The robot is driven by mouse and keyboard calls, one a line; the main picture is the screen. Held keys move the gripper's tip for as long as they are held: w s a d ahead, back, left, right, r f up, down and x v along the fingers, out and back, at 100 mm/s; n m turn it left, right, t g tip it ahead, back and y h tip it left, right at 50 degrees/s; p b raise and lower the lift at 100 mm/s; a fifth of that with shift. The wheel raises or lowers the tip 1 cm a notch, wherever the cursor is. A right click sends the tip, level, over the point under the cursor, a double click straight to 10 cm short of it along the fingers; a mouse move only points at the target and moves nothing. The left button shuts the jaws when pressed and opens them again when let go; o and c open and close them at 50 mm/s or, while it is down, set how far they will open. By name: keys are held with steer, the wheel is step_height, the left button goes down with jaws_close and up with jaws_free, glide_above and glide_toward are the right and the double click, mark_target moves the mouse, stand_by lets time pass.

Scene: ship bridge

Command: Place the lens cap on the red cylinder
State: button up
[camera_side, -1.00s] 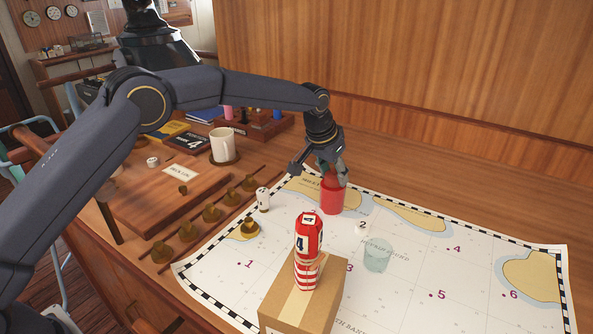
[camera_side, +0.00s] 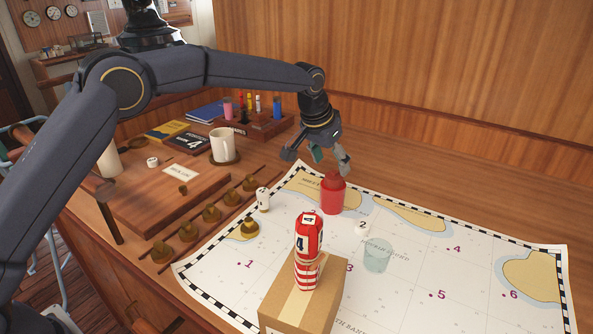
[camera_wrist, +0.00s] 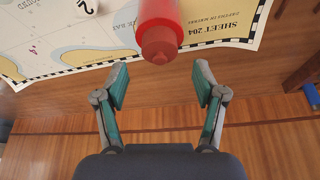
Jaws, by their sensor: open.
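The red cylinder (camera_side: 332,198) stands upright on the chart and also shows in the wrist view (camera_wrist: 160,14). A smaller, darker red-brown round piece (camera_wrist: 159,42) sits on its top end. I cannot tell for sure whether this piece is the lens cap, and no other clear lens cap shows. My gripper (camera_side: 318,159) is above and slightly left of the cylinder in the side view, apart from it. In the wrist view its fingers (camera_wrist: 161,84) are spread with nothing between them, and the cylinder's top is just beyond the fingertips.
A clear glass (camera_side: 378,256) stands on the chart (camera_side: 470,280). A white mug (camera_side: 222,145), pen rack (camera_side: 262,125) and several brass pieces (camera_side: 212,214) lie left. The chart's right side is mostly clear.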

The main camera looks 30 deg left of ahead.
steer(key=d+v, duration=0.1)
steer(key=v, duration=0.6)
steer(key=s+a+r+n, duration=0.1)
steer(key=s+a+r, duration=0.3)
steer(key=s+a, duration=0.3)
steer(key=s+a+r, duration=0.5)
steer(key=s, duration=0.4)
steer(key=s+a+f, duration=0.2)
steer(key=s, duration=0.5)
steer(key=s+a+f+n, duration=0.1)
steer(key=s+a+f, duration=0.1)
steer(key=s, duration=0.5)
steer(key=s+a+f+t+y, duration=0.1)
steer(key=s+a+f, duration=0.1)
steer(key=s, duration=0.5)
steer(key=shift+f+n, duration=0.3)
steer(key=shift+f, duration=0.5)
